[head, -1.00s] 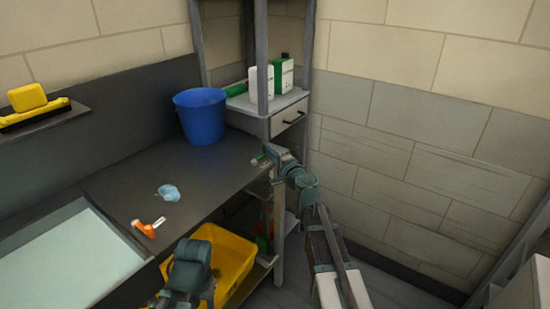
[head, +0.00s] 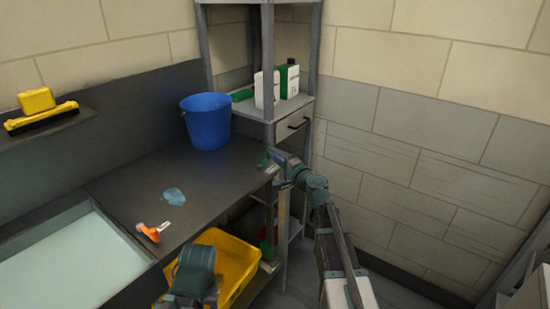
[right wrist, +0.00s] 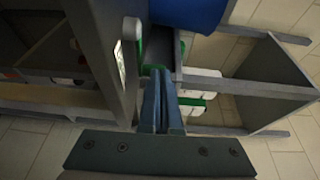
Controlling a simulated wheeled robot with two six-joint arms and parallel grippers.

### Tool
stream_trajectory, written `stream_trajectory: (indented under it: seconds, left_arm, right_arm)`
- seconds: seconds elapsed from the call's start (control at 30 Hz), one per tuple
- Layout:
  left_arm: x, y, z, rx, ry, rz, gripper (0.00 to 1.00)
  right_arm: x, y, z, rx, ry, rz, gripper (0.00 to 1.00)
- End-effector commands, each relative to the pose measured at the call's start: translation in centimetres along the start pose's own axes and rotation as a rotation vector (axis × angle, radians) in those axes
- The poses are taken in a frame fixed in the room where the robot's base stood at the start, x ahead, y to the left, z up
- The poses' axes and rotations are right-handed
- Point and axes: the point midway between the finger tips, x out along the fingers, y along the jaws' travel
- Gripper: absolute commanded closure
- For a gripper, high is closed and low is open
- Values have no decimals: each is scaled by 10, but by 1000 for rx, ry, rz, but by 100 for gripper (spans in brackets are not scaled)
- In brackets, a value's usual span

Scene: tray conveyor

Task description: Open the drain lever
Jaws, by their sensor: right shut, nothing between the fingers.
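An orange piece with a whitish end (head: 152,232) lies at the sink-side edge of the dark counter. It may be the drain lever, but I cannot tell for sure, nor which position it is in. My right gripper (head: 272,160) is over the counter's right edge, in front of the shelf post and well away from the orange piece. In the right wrist view its two blue fingers (right wrist: 161,100) are together with nothing between them. A part of my other arm shows at the bottom of the head view, with no fingers visible.
A sink basin (head: 70,262) with pale water is at the lower left. A blue bucket (head: 206,122) and a light blue cloth-like patch (head: 174,196) are on the counter. A yellow crate (head: 236,258) sits below. A grey shelf (head: 268,104) holds bottles above a drawer.

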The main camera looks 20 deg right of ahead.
Motion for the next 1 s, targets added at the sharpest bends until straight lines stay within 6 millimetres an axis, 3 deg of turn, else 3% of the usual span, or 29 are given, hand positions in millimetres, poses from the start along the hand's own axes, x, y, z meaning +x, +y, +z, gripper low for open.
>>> stream_trajectory:
  seconds: [0.53, 1.0]
  left_arm:
    - [0, 0, 0, 0, 0, 0, 50]
    - [0, 0, 0, 0, 0, 0, 50]
  right_arm:
    - [29, -1, -5, -12, -436, 0, 100]
    - [46, -1, 8, -11, -426, 0, 100]
